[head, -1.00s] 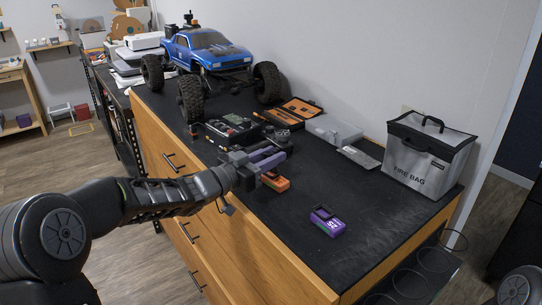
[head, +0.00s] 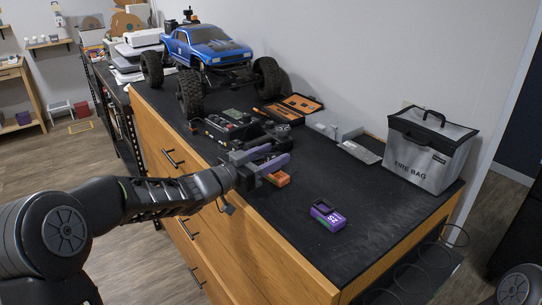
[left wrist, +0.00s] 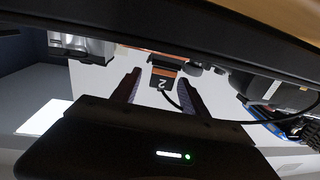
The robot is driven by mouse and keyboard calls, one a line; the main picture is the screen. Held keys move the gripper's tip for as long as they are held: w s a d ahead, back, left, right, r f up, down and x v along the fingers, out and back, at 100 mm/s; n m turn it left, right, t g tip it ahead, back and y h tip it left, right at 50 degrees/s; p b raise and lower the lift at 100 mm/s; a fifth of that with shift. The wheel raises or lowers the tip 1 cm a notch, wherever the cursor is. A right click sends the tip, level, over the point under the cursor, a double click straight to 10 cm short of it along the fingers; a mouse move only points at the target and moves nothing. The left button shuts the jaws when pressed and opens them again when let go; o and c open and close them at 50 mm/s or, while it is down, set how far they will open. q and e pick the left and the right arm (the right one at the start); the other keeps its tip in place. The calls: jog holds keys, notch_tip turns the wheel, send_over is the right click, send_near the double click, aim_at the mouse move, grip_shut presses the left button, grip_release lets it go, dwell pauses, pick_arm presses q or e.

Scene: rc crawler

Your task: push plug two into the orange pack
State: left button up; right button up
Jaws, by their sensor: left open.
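The orange pack (head: 278,179) lies on the black bench top, partly hidden by my left gripper in the head view. Its orange side (left wrist: 166,57) shows at the top of the left wrist view. Plug two (left wrist: 163,80), a dark plug marked "2" with a black cable, sits against that side; I cannot tell how deep it is in. My left gripper (head: 280,160) is open just above the bench. In the left wrist view, its fingers (left wrist: 159,80) stand on either side of the plug with gaps. My right gripper is not in view.
A purple pack (head: 328,216) lies on clear bench to the right. A charger (head: 232,124), an open tool case (head: 290,107) and a grey tray (head: 360,150) lie behind. The blue crawler (head: 207,50) stands at the back left, a fire bag (head: 430,150) at the right.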

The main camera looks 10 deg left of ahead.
pick_arm(q)
jog(key=shift+s+a, duration=0.1)
jog(key=b+v, duration=0.1)
jog(key=v, duration=0.6)
jog(key=shift+s+a, duration=0.15)
jog(key=shift+s, duration=0.05)
jog(key=shift+f, duration=0.1)
dwell(0.6)
